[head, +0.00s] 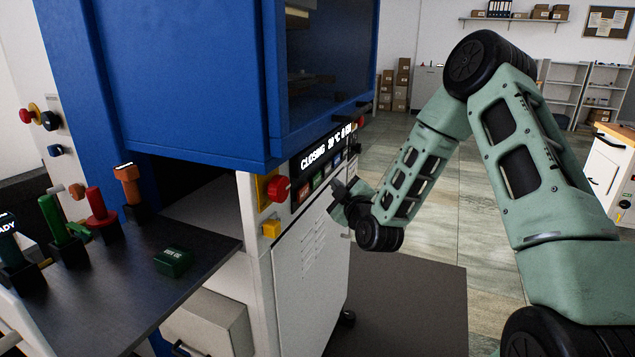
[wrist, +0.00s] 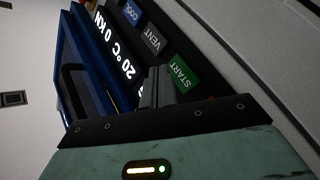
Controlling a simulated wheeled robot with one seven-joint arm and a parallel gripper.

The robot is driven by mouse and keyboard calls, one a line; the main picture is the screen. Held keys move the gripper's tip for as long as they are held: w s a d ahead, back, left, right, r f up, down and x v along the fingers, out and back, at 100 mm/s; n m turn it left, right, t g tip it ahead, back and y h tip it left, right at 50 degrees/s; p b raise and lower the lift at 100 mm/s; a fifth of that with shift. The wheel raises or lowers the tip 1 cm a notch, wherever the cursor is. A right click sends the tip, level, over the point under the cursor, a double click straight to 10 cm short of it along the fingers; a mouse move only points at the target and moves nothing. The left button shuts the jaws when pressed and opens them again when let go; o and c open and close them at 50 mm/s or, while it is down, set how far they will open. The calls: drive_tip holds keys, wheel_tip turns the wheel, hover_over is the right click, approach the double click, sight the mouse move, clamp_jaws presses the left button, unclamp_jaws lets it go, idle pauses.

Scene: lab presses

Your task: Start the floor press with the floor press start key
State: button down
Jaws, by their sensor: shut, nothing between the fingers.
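The floor press (head: 165,70) is a large blue and white machine in the head view. My gripper (head: 339,188) is shut and empty in front of the panel. Its fingertips (wrist: 160,71) are right beside the START key in the wrist view; I cannot tell whether they touch it.
Grey VENT (wrist: 155,42) and blue COOL (wrist: 133,12) keys follow START. A red knob (head: 278,188) and a yellow button (head: 271,229) sit left of the keys. A dark bench (head: 110,300) with coloured levers and a green block (head: 173,262) stands left. The floor behind my arm is clear.

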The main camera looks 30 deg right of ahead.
drive_tip(key=shift+s+d, duration=0.5)
drive_tip(key=shift+s, duration=0.2)
drive_tip(key=shift+s+d, duration=0.5)
drive_tip(key=shift+s, duration=0.15)
drive_tip(key=shift+a, duration=0.1)
drive_tip(key=s+a+f+m+g+y, duration=0.2)
drive_tip(key=s+a+f+g+y, duration=0.1)
drive_tip(key=s+a+g, duration=0.4)
drive_tip(key=s+a+r+m+g, duration=0.1)
drive_tip(key=s+a+m+g, duration=0.15)
drive_tip(key=s+g, duration=0.4)
drive_tip(key=s+a+r+m+g, duration=0.1)
drive_tip(key=s+m+g, duration=0.25)
drive_tip(key=s, duration=0.65)
drive_tip(key=s+a+r+n+p, duration=0.2)
drive_tip(key=s+a, duration=0.4)
drive_tip(key=a, duration=0.3)
drive_tip(key=s+a+r+n+g+p, duration=0.1)
drive_tip(key=s+a+r+n+p, duration=0.1)
drive_tip(key=s+a+r+n, duration=0.2)
drive_tip(key=s+a+n, duration=0.1)
drive_tip(key=s+a, duration=0.2)
drive_tip(key=a, duration=0.2)
drive_tip(key=shift+s+a+r+g, duration=0.25)
drive_tip(key=shift+r+g, duration=0.05)
